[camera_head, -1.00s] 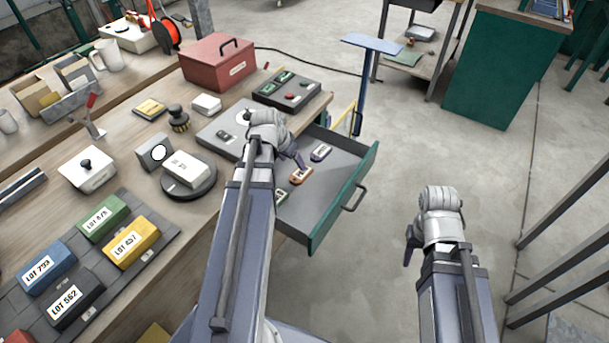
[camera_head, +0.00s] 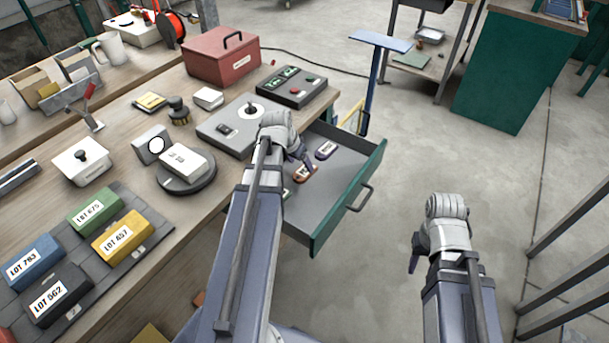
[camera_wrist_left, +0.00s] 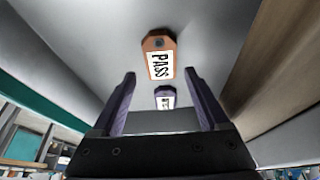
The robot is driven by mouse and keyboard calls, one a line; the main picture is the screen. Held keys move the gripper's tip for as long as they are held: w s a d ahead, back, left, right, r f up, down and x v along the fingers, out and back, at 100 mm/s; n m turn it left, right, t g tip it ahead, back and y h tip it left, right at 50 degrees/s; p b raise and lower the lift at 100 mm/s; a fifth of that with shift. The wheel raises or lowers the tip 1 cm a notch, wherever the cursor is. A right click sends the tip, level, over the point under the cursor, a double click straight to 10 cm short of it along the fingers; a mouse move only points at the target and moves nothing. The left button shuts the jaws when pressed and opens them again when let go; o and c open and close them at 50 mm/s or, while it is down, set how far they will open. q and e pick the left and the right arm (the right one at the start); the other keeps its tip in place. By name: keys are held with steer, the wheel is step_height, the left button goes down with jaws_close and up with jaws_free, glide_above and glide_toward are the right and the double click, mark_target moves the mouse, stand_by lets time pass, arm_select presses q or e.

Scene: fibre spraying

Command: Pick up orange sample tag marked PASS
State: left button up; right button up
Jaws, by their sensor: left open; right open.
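The orange tag marked PASS (camera_wrist_left: 159,58) lies flat in the open grey drawer (camera_head: 330,196). In the left wrist view it is ahead of my left gripper (camera_wrist_left: 160,88), roughly centred beyond the two spread fingers, with nothing between them. In the head view the orange tag (camera_head: 305,172) shows beside my left gripper (camera_head: 303,166), partly covered by it. My right gripper (camera_head: 415,253) is open and empty over the floor.
A green tag (camera_head: 287,193) is partly hidden behind my left arm. The drawer's green front (camera_head: 349,204) with its handle borders it on the right.

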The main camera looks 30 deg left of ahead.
mark_target(304, 171)
arm_select(q)
steer(key=shift+w+b+x, duration=0.1)
steer(key=shift+b+x, duration=1.1)
steer(key=shift+x, duration=0.1)
steer(key=shift+w+b+x, duration=0.15)
steer(key=shift+b+x, duration=1)
steer(key=shift+x, duration=0.15)
steer(key=shift+r, duration=0.15)
steer(key=c, duration=1.1)
steer(key=shift+r, duration=0.1)
step_height(304, 171, up, 10)
steer(key=p, duration=1)
